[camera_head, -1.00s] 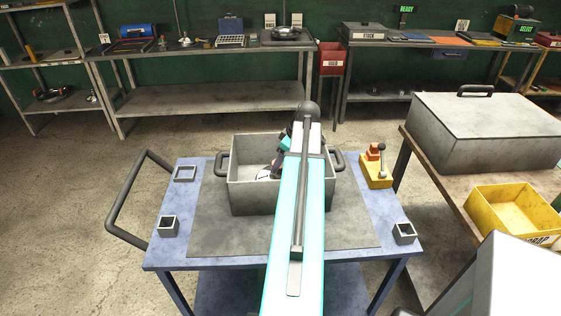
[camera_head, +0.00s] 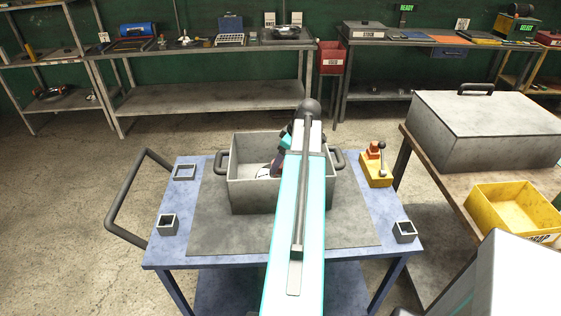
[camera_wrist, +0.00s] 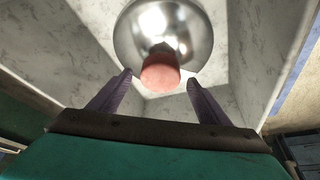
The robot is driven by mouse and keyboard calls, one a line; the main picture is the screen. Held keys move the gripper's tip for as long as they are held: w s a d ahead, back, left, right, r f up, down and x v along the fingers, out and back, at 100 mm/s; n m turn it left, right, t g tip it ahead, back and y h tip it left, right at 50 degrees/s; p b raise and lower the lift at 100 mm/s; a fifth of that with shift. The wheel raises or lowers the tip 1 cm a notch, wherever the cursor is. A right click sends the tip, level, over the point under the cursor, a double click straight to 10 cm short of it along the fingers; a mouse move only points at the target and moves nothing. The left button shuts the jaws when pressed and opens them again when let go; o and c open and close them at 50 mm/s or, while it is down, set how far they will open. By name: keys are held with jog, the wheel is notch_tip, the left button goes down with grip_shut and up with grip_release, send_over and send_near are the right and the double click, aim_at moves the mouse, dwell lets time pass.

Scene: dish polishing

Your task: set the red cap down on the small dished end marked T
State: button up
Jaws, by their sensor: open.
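The red cap (camera_wrist: 160,74) shows in the wrist view, just past and between the fingertips of my gripper (camera_wrist: 159,80). The two dark fingers stand apart, with a gap on each side of the cap. Behind the cap is a shiny round metal dished end (camera_wrist: 190,30), with a short dark part between them. The cap overlaps its lower edge in the picture. I cannot tell whether they touch, and no T mark is legible. In the head view my arm hides the cap and the fingertips; my wrist is inside the grey bin (camera_head: 250,198).
The bin's walls stand close around my wrist, on a blue cart (camera_head: 385,200). A yellow block with a lever (camera_head: 376,170) is at the cart's right. Small square holders (camera_head: 167,224) sit near the corners. A yellow scrap box (camera_head: 510,208) stands on the right table.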

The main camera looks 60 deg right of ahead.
jog(key=b+v, duration=0.3)
jog(key=v, duration=1)
jog(key=shift+r, duration=0.1)
dwell(0.9)
